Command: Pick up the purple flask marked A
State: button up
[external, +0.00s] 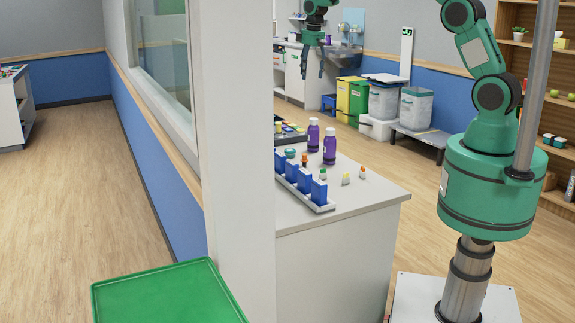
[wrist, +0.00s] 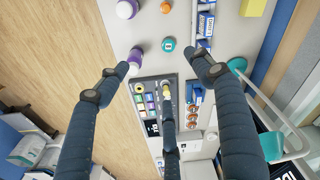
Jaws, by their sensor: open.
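Two purple flasks with white caps stand upright on the white counter: one farther back (external: 313,136) and one nearer the front (external: 329,151). The wrist view shows one purple flask at the top edge (wrist: 127,9) and another (wrist: 135,60) beside my left fingertip. I cannot read which is marked A. My gripper (external: 313,70) hangs above the far part of the counter, its fingers pointing down. In the wrist view my gripper (wrist: 163,72) has its fingers spread wide, with nothing held between them.
A rack of blue boxes (external: 303,182) stands on the counter's left, with a teal round jar (wrist: 168,44) and small vials (external: 346,179) nearby. A dark tray of coloured items (wrist: 150,83) lies under the fingers. A wall post (external: 240,160) borders the counter at left.

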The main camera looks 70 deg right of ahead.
jog(key=g+p, duration=0.1)
send_over(313, 119)
jog(key=shift+m+y, duration=0.3)
jog(key=f, duration=1.8)
jog(key=shift+w+d, duration=0.1)
jog(key=shift+d, duration=0.2)
jog(key=shift+f, duration=0.1)
jog(key=shift+f, duration=0.1)
jog(key=shift+f, duration=4.2)
jog(key=shift+d+f, duration=0.1)
jog(key=shift+f, duration=2.5)
jog(key=c, duration=1.4)
